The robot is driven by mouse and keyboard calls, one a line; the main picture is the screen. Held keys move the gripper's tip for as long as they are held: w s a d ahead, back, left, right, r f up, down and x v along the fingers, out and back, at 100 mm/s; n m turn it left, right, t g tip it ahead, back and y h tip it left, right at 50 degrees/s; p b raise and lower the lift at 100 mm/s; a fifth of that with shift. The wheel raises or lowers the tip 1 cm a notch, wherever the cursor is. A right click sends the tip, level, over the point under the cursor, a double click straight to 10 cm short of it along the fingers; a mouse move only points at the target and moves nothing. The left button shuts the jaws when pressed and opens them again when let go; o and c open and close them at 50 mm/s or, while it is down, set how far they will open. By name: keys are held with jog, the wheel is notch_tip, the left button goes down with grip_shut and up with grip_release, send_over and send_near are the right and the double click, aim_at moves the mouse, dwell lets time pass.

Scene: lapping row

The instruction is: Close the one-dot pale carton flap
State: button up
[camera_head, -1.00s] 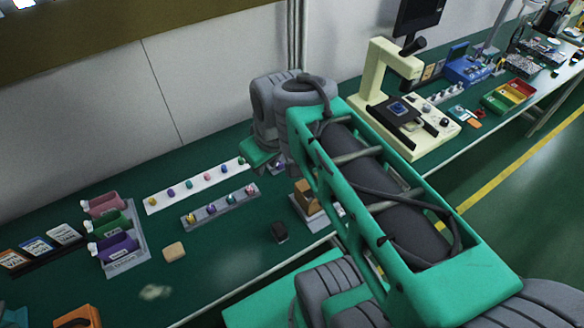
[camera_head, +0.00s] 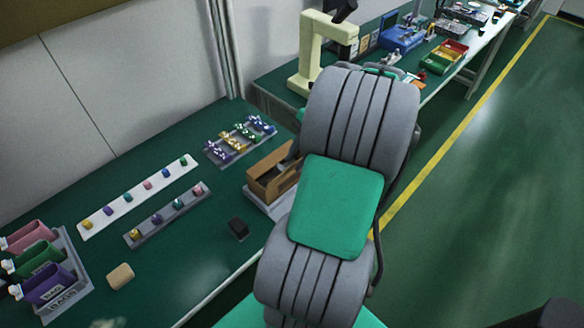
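A brown carton (camera_head: 268,182) stands on a pale grey base (camera_head: 262,204) near the table's front edge, left of my arm. Its top looks open, with a dark inside. My arm covers its right side, so any flap there is hidden. I cannot make out a dot mark or a pale flap at this size. My gripper is not in view; my big grey and green arm links fill the middle right.
A dark block (camera_head: 238,229) and a tan block (camera_head: 120,277) lie on the green table (camera_head: 190,255). Two strips of coloured knobs (camera_head: 138,197) and a tray of small parts (camera_head: 240,139) lie behind. A cream microscope-like stand (camera_head: 310,55) is at the back.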

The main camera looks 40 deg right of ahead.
aim_at(291, 168)
jog(key=shift+x, duration=1.5)
jog(key=shift+c, duration=0.6)
grip_shut()
